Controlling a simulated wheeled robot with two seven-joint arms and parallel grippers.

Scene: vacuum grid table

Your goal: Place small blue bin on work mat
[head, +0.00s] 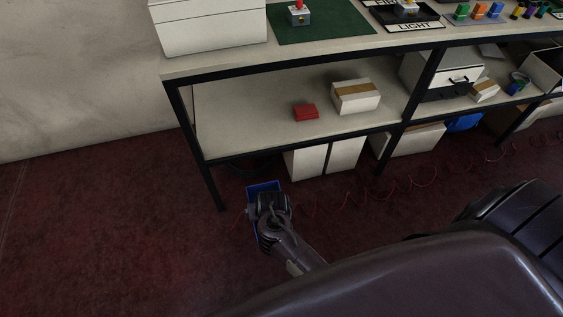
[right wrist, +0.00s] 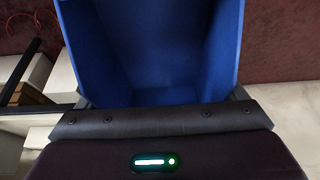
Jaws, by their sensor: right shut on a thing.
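The small blue bin (head: 263,187) is in the head view, in front of the shelving table's left end and low against the dark red floor. My right gripper (head: 270,200) is shut on it and hides much of it. In the right wrist view the blue bin (right wrist: 150,50) fills the upper middle, with its empty-looking inside facing the camera and its near edge at the gripper (right wrist: 155,118). A green mat (head: 320,30), which seems to be the work mat, lies on the table top. My left gripper is not in view.
A red-button box (head: 299,17) stands on the mat, and a white case (head: 208,28) beside it. The table's front edge (head: 290,63) and left leg (head: 197,150) lie near the bin. The lower shelf holds a red box (head: 305,112) and a carton (head: 356,97). Red cable (head: 420,182) lies on the floor.

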